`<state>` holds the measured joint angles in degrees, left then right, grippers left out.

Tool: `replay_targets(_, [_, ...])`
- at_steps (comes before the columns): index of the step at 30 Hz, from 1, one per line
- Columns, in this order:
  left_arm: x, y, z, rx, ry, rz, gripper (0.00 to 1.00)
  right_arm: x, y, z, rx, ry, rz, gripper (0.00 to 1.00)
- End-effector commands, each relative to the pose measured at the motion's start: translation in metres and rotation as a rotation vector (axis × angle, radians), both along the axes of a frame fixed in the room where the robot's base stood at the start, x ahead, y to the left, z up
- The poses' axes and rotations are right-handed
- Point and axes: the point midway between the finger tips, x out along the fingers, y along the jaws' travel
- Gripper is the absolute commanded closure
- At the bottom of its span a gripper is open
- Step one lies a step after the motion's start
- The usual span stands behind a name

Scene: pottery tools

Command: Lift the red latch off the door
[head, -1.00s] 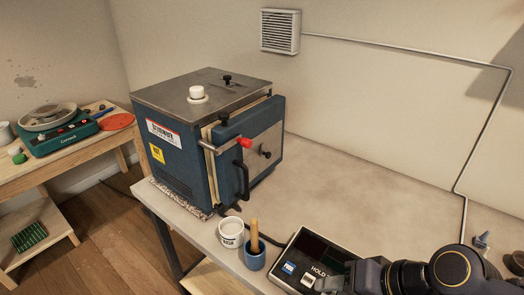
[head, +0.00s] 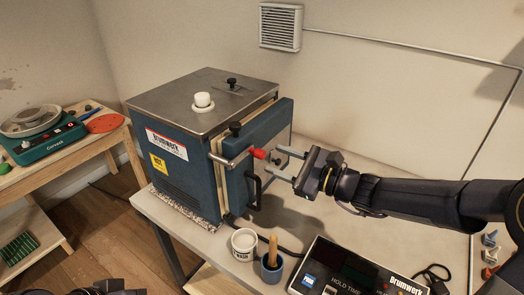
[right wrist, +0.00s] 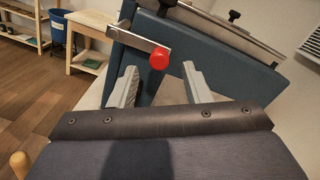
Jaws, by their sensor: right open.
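The kiln (head: 190,140) is a blue box with a grey metal top, and its door (head: 270,130) is closed or nearly so. The latch is a metal bar across the door's edge with a red knob (head: 259,153) at its right end. My right gripper (head: 278,163) is open and level in front of the door, its fingers pointing at the knob. In the right wrist view the red knob (right wrist: 159,58) shows between the two spread fingers, a little beyond their tips; no contact is visible. A dark part of my left arm shows at the bottom edge; its gripper is out of view.
A black door handle (head: 254,189) is just below the knob. A white cup (head: 244,244), a blue cup (head: 271,268) with a wooden tool, and a control box (head: 345,275) stand at the table's front.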

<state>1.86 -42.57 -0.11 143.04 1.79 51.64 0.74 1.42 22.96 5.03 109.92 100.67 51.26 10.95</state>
Motion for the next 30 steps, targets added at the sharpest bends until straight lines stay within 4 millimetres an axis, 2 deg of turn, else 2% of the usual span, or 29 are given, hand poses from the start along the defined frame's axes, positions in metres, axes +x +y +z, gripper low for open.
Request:
replay_targets(3, [0.0, 0.0, 0.008, 0.0, 0.0, 0.0, 0.46, 0.01, 0.019, 0.002, -0.001, 0.002, 0.005, 0.56])
replay_targets(9, [0.0, 0.0, 0.014, 0.0, 0.0, 0.0, 0.46, 0.023, 0.041, 0.001, -0.002, 0.0, 0.004, 0.56])
replay_targets(21, [0.0, 0.0, 0.014, 0.0, 0.0, 0.0, 0.46, 0.028, 0.048, 0.0, -0.002, -0.002, 0.002, 0.58])
replay_targets(30, [0.0, 0.0, 0.014, 0.0, 0.0, 0.0, 0.46, 0.027, 0.048, 0.0, -0.003, -0.002, 0.003, 0.97])
